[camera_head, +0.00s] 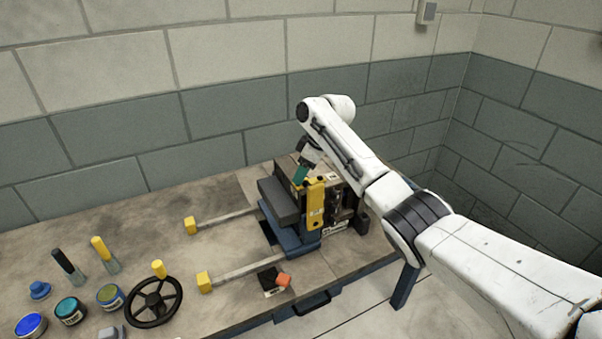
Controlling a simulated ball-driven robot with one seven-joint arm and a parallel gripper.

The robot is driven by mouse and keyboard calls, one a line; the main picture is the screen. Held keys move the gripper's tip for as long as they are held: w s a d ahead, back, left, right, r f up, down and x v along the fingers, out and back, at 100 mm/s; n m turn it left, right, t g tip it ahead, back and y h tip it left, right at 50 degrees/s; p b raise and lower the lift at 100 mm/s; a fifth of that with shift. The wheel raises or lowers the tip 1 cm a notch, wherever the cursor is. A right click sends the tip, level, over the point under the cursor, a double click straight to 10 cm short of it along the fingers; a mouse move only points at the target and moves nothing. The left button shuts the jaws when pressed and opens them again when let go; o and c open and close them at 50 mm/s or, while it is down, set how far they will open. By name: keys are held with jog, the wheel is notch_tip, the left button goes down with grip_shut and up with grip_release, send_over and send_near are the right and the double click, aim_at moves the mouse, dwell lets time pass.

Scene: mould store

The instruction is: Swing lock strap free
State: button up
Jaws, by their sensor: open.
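The yellow lock strap (315,204) is on the front of the mould block (345,183), near the seam between its dark grey left part (280,200) and its brown right part. The strap looks upright, with a label on its face. My gripper (300,176) points down at the top of the strap, with a small green part showing at its end. It is open. I cannot tell whether its fingers touch the strap or are around it. The arm reaches in from the right and hides part of the block's right side.
The block stands on a blue base (290,240) with two rails (240,270) ending in yellow stops. A dark box with an orange part (283,280) lies in front. Walls are behind and right.

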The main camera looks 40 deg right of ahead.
jog(key=shift+x, duration=0.85)
jog(key=shift+r, duration=0.1)
jog(key=shift+c, duration=0.2)
grip_shut()
